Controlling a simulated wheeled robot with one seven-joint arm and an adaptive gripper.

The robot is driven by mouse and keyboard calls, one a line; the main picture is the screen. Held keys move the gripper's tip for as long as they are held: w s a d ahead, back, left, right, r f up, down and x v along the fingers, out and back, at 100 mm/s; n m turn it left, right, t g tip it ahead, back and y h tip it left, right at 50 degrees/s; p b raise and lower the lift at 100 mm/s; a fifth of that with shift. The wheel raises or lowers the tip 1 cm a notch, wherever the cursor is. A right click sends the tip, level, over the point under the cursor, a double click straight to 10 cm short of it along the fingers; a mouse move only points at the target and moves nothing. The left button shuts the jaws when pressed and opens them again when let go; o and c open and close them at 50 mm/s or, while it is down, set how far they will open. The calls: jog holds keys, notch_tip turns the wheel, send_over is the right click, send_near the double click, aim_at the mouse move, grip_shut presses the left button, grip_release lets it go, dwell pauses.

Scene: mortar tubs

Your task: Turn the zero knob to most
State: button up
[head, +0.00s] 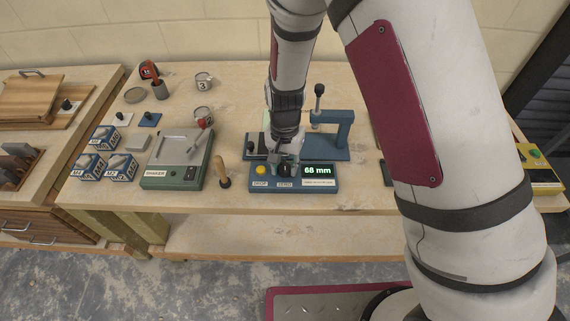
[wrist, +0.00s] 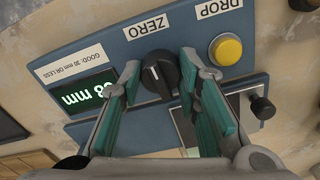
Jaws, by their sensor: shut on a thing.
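The zero knob (wrist: 160,76) is a black round knob with a small white mark, on a blue panel (wrist: 202,35) under the upside-down label ZERO. In the wrist view my gripper (wrist: 160,64) has its teal-padded fingers on either side of the knob, shut on it. In the head view my gripper (head: 285,160) comes down from above onto the blue device, and the knob is mostly hidden. The green display (head: 318,171) reads 68 mm. A label by it in the wrist view reads GOOD: 30 mm OR LESS.
A yellow DROP button (head: 261,170) sits just left of the knob. A wooden-handled tool (head: 223,172) stands left of the device, beside the green shaker (head: 178,160). A blue stand (head: 338,133) with a black-topped rod is behind.

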aim_at(285, 164)
dwell(0.5)
jog(key=o, duration=1.1)
jog(key=shift+o, duration=0.2)
notch_tip(285, 164, up, 12)
